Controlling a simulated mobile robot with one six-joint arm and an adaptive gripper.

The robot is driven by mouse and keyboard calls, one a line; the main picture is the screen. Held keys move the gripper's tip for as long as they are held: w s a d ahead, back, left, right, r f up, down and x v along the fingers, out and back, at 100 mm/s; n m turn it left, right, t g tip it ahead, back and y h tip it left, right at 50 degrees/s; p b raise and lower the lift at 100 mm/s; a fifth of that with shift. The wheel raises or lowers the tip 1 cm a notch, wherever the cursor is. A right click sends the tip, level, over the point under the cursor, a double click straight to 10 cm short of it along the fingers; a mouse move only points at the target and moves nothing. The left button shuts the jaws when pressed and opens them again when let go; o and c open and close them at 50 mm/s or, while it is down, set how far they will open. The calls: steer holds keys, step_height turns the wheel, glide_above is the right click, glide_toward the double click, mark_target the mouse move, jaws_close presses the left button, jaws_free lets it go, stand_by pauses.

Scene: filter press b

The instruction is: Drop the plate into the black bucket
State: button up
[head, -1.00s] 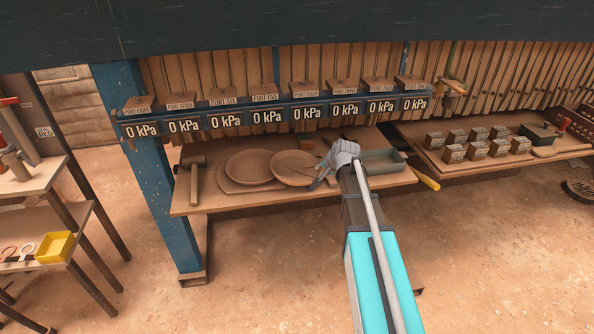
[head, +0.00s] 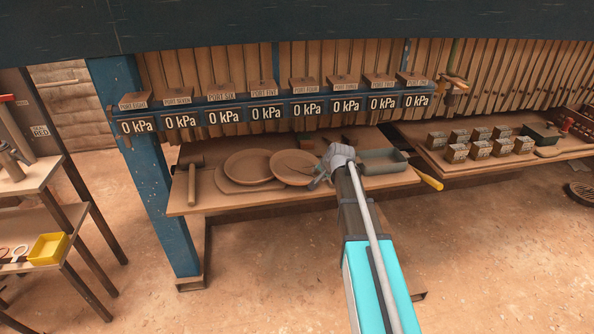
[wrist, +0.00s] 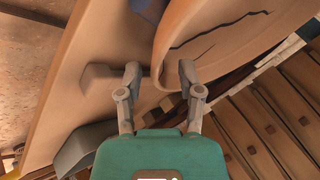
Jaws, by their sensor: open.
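Two round brown plates lie on the wooden bench in the head view, the left plate (head: 254,166) overlapping a flat brown piece and the right plate (head: 292,168) beside it. My gripper (head: 317,178) is at the right edge of the right plate. In the wrist view a cracked plate (wrist: 215,35) fills the upper right, and my gripper (wrist: 160,72) is open with the plate's rim close to the gap between its fingertips. I cannot tell whether the fingers touch the rim. I cannot make out a black bucket.
A mallet (head: 192,180) lies at the bench's left end. A grey-green tray (head: 383,161) sits right of my gripper. The pressure display rail (head: 270,113) runs above the bench. A blue post (head: 155,180) stands at left. The front floor is open.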

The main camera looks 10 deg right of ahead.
stand_by(0.3)
jaws_close()
steer(key=shift+r, duration=0.2)
stand_by(0.4)
step_height(320, 180, up, 2)
steer(key=p, duration=0.2)
steer(key=shift+p, duration=0.3)
steer(key=s+d+r+p, duration=0.6)
steer(key=s+r+p, duration=0.4)
steer(key=s, duration=0.2)
steer(key=shift+s+d+r, duration=0.2)
steer(key=shift+d+r, duration=0.05)
steer(key=shift+r, duration=0.05)
